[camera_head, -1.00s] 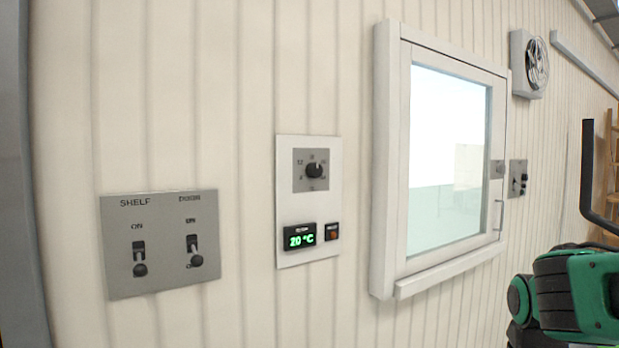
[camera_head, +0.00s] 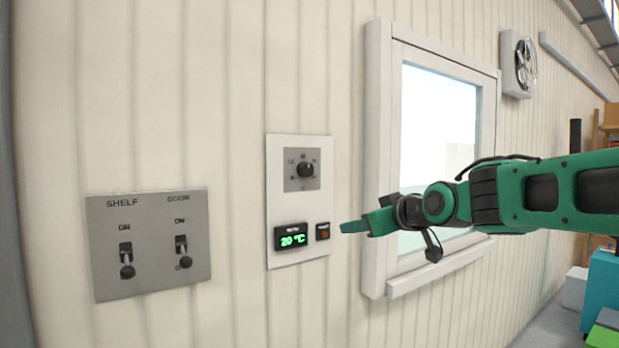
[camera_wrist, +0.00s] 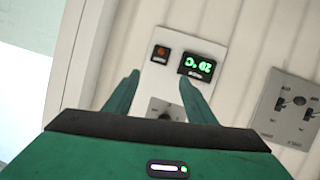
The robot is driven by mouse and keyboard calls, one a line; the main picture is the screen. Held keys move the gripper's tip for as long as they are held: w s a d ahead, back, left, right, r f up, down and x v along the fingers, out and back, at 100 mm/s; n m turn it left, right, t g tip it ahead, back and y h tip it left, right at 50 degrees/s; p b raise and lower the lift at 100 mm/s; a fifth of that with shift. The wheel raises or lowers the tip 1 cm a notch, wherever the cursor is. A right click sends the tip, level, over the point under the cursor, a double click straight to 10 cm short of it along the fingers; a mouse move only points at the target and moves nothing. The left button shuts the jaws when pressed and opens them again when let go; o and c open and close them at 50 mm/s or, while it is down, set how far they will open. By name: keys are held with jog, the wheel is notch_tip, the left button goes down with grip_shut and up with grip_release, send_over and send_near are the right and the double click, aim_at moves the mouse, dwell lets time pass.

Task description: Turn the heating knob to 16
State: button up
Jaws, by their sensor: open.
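The heating knob (camera_head: 306,170) is a small round black knob on a grey dial plate, high on a white wall panel (camera_head: 283,212). A green display (camera_head: 291,237) below it reads 20 °C, beside a small orange-lit switch (camera_head: 322,231). My gripper (camera_head: 352,227) is to the right of the panel, lower than the knob and apart from it. In the wrist view the picture is turned over; my gripper (camera_wrist: 157,82) has its two green fingers spread with nothing between them. The knob (camera_wrist: 165,113) shows there between the fingers, partly hidden by the gripper body.
A grey plate (camera_head: 150,245) with SHELF and DOOR toggle switches is left of the panel. A white-framed window (camera_head: 378,160) stands right of it, behind my arm, its frame projecting from the wall. A fan (camera_head: 519,65) hangs at upper right. The wall before the panel is clear.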

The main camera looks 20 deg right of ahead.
aim_at(309, 172)
jog(key=w+a+r+n+t+y, duration=0.35)
jog(key=a+r, duration=0.25)
jog(key=r, duration=0.5)
jog(key=shift+m+h, duration=0.35)
jog(key=shift+m, duration=0.1)
jog(key=x, duration=1)
jog(key=shift+w+f, duration=0.1)
jog(key=shift+w, duration=0.2)
jog(key=shift+c, duration=0.5)
jog(key=shift+d, duration=0.1)
jog(key=c, duration=0.9)
